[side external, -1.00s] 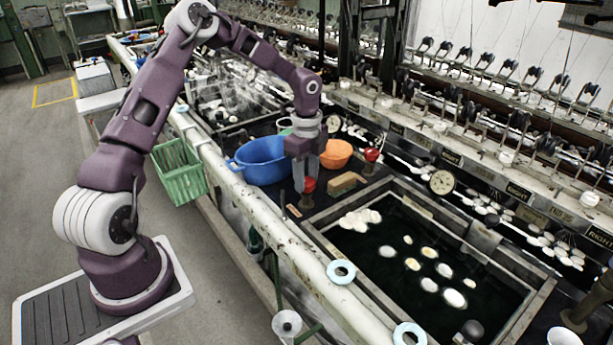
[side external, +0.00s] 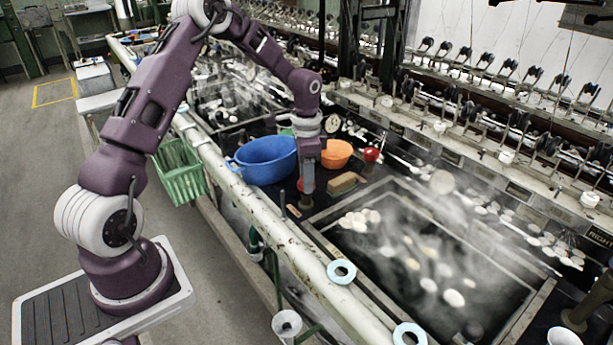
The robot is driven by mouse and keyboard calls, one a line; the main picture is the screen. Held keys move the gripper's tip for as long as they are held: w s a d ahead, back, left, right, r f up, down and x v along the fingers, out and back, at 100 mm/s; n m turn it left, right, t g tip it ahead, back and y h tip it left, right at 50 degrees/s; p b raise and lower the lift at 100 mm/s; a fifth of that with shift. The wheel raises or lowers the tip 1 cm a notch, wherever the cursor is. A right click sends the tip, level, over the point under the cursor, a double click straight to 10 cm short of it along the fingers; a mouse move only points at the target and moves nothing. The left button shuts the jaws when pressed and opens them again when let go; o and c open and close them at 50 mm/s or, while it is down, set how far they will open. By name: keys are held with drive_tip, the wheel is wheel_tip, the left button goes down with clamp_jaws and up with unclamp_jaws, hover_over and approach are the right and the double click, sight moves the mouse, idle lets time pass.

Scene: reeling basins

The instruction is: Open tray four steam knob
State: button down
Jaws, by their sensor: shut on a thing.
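My gripper (side external: 307,186) points down at the left corner of the near basin tray (side external: 320,216). It is shut on a red steam knob (side external: 300,185), which is mostly hidden behind the fingers. Only a sliver of red shows at the fingers' left side. The knob sits on a dark post on the black bench top. White steam (side external: 425,235) hangs over the near tray, whose dark water holds several white cocoons (side external: 358,220).
A blue bowl (side external: 264,160) and an orange bowl (side external: 337,153) stand close to my gripper. A tan block (side external: 345,183) lies to its right. Another red knob (side external: 371,154) stands farther back. A white pipe rail (side external: 270,230) runs along the front.

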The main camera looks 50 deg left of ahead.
drive_tip(key=n, duration=0.4)
drive_tip(key=shift+n, duration=1.8)
drive_tip(key=c, duration=0.8)
unclamp_jaws()
drive_tip(key=shift+c, duration=0.2)
wheel_tip(320, 180, up, 7)
drive_tip(key=shift+r, duration=0.1)
